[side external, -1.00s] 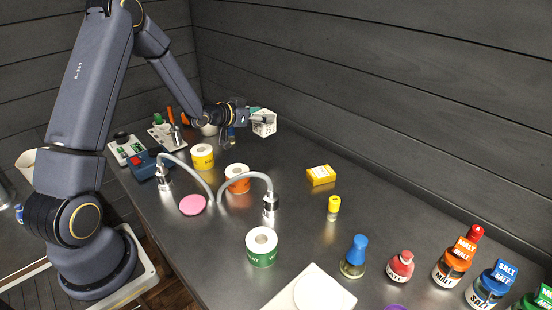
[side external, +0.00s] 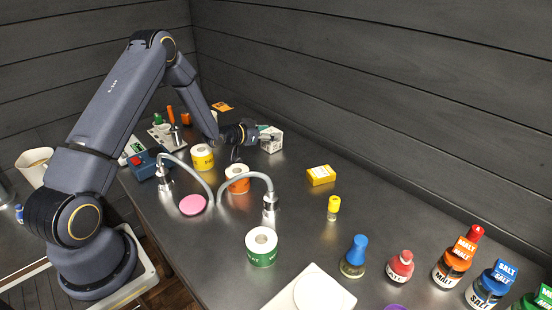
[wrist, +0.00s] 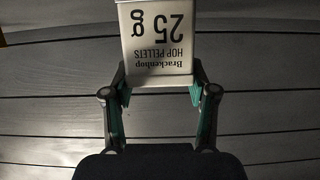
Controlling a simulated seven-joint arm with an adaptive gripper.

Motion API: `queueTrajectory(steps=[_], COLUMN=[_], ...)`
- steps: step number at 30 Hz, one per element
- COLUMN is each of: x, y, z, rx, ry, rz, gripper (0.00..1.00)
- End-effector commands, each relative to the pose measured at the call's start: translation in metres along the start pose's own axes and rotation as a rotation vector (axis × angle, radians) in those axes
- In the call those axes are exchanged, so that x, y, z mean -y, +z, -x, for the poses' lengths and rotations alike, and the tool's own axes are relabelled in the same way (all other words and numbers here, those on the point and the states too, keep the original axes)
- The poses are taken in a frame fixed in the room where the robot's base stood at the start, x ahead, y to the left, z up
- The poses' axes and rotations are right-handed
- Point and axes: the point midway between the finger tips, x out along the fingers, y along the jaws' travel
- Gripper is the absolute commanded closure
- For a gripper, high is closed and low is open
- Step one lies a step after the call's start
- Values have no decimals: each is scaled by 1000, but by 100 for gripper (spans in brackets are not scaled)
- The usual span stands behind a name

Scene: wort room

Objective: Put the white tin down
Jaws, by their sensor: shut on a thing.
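The white tin (side external: 271,141) is at the back of the metal table, near the dark wall, in the side view. In the wrist view the white tin (wrist: 158,42) shows a label reading "Brackenhop HOP PELLETS 25 g", upside down. My gripper (side external: 262,136) is shut on the tin, with its fingers at either side; the fingers also show in the wrist view (wrist: 158,88). The tin is low, at or close to the table top. I cannot tell whether its base touches the table.
An orange-labelled roll (side external: 237,178) and a yellow-labelled roll (side external: 202,157) stand left of the tin. Curved grey tubes (side external: 245,180) arch in front. The table between tin and yellow box is clear.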

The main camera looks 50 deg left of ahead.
Motion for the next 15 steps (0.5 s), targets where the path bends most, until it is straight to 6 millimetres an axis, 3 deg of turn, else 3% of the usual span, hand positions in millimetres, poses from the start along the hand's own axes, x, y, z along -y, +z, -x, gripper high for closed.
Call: queueTrajectory(steps=[8,15], x=[0,0], y=[1,1], z=[0,0], rx=[0,0], ry=[0,0], rz=[0,0], gripper=[17,17])
